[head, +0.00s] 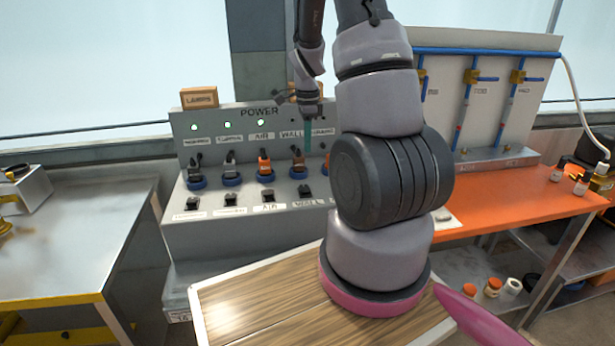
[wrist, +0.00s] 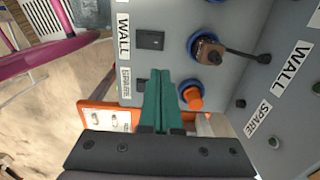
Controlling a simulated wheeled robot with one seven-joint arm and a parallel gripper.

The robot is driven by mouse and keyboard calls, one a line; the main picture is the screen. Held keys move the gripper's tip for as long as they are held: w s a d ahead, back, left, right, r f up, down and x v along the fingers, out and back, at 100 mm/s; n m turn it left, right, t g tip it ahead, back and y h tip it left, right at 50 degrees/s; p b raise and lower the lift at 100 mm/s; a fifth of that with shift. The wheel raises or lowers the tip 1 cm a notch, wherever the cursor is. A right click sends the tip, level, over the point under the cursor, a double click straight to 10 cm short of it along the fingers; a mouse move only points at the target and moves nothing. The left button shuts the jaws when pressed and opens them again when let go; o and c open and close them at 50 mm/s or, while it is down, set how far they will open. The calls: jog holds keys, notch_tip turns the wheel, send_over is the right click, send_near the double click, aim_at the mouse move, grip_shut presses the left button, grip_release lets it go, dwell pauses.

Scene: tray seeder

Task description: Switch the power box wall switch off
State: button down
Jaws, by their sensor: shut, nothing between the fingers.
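The grey power box (head: 240,215) stands behind my arm, with a row of black switches below a row of plugs. The wall switch (head: 305,190) is a small black rocker above its WALL label. It shows close up in the wrist view (wrist: 150,40) beside the WALL label (wrist: 123,38); I cannot tell which way it is tipped. My gripper (head: 308,140) is shut and empty, with teal fingers in front of the box's upper panel. In the wrist view its fingertips (wrist: 160,75) lie past the wall switch on the SPARE side, partly covering the spare switch (wrist: 141,86).
The brown wall plug (wrist: 208,50) and an orange plug (wrist: 193,98) stick out near the fingers. Three lamps on the box, such as the AIR lamp (head: 261,122), are lit. A metal table (head: 80,220) stands left, an orange bench (head: 510,205) right.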

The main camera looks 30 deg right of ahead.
notch_tip(320, 180, down, 12)
jog(key=shift+r, duration=0.25)
dwell(0.3)
jog(key=shift+w+f+g, duration=0.1)
jog(key=shift+f+g, duration=0.15)
jog(key=shift+g, duration=0.05)
jog(key=shift+s, duration=0.2)
jog(key=shift+s+a+r, duration=0.15)
jog(key=shift+s+r, duration=0.25)
jog(key=shift+s, duration=0.1)
jog(key=shift+w+r, duration=0.1)
jog(key=shift+r, duration=0.4)
notch_tip(320, 180, up, 13)
jog(key=w, duration=0.2)
jog(key=shift+w+d+f, duration=0.15)
jog(key=shift+w+d, duration=0.15)
jog(key=shift+d, duration=0.1)
